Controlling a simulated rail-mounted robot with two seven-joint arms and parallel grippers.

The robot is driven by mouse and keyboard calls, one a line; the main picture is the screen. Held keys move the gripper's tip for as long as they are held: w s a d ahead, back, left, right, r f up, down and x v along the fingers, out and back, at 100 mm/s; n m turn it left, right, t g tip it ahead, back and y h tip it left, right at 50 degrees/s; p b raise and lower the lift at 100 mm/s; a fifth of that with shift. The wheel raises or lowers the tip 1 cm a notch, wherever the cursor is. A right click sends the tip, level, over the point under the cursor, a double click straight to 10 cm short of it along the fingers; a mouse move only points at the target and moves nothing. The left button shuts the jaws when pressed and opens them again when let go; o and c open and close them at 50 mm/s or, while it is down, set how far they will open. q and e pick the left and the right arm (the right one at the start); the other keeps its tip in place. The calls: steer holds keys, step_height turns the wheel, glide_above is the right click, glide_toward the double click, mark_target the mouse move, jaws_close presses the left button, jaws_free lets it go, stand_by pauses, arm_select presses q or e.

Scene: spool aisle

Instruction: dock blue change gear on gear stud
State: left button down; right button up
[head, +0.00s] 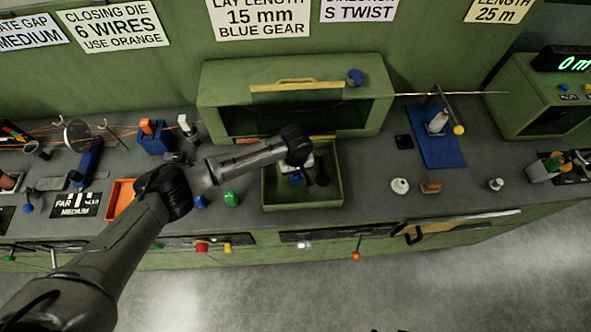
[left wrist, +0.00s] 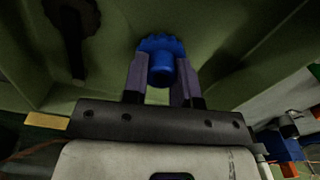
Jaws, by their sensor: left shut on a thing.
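The blue change gear (head: 297,179) is in my left gripper (head: 299,172), low inside a green open tray (head: 304,203) in front of the green machine housing. In the left wrist view the toothed blue gear (left wrist: 162,62) with its round hub sits between the two fingers of my left gripper (left wrist: 162,75), which are shut on it. A dark upright part with a round end (head: 322,178) stands just right of the gear in the head view, apart from it. It also shows in the left wrist view (left wrist: 72,25). I cannot tell whether it is the gear stud. My right gripper is out of view.
The tray walls surround the gripper closely. Blue (head: 200,201) and green (head: 232,199) parts stand left of the tray. Bench to its right is clear up to a white part (head: 400,186).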

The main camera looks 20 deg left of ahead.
arm_select(q)
steer(key=shift+f, duration=0.15)
stand_by(0.4)
steer(key=shift+f, duration=0.5)
steer(key=c, duration=1.2)
jaws_free()
step_height(320, 180, up, 4)
steer(key=p, duration=0.5)
steer(key=shift+r, duration=0.25)
step_height(320, 180, up, 6)
steer(key=p, duration=0.7)
steer(key=shift+r+p, duration=0.25)
steer(key=shift+p, duration=0.05)
